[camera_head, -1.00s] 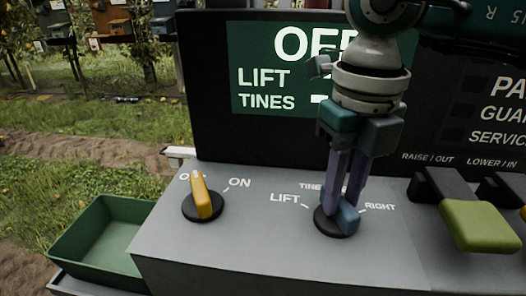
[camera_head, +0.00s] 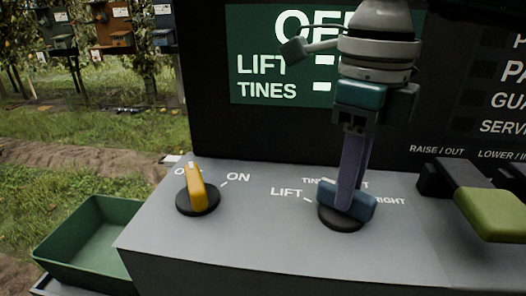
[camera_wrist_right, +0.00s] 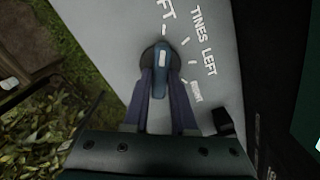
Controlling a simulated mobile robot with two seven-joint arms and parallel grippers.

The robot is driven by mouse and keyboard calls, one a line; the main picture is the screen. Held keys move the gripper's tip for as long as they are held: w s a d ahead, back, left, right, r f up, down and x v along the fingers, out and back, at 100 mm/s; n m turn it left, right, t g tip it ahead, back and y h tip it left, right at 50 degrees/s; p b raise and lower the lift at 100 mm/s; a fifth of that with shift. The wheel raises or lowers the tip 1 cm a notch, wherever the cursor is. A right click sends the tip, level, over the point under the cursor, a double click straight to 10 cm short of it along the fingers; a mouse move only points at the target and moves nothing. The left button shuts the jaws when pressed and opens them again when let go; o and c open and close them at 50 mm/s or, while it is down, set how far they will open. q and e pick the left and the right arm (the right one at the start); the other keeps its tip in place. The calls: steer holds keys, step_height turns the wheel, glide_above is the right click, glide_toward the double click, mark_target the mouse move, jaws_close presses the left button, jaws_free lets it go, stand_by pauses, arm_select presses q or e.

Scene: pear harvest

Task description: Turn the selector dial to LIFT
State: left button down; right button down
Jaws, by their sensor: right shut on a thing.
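The selector dial is a blue knob (camera_head: 330,195) on a round black base (camera_head: 342,222), among printed LIFT, TINES and RIGHT labels. My right gripper (camera_head: 347,202) stands over it from above, shut with its purple fingers on the knob. In the head view one finger largely hides the other. In the right wrist view the gripper (camera_wrist_right: 161,88) has one finger on each side of the knob (camera_wrist_right: 160,80). The knob's white mark there faces the tick by the partly cropped LIFT label. The left gripper is out of view.
An orange dial (camera_head: 197,192) on the left of the grey panel (camera_head: 250,235) points up to the partly hidden label left of ON. A green screen (camera_head: 260,70) rises behind. A green tray (camera_head: 95,240) sits at left.

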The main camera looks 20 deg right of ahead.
steer(key=shift+r, duration=0.1)
steer(key=c, duration=0.7)
jaws_free()
step_height(320, 180, up, 10)
steer(key=shift+f+b, duration=0.1)
steer(key=shift+b, duration=0.25)
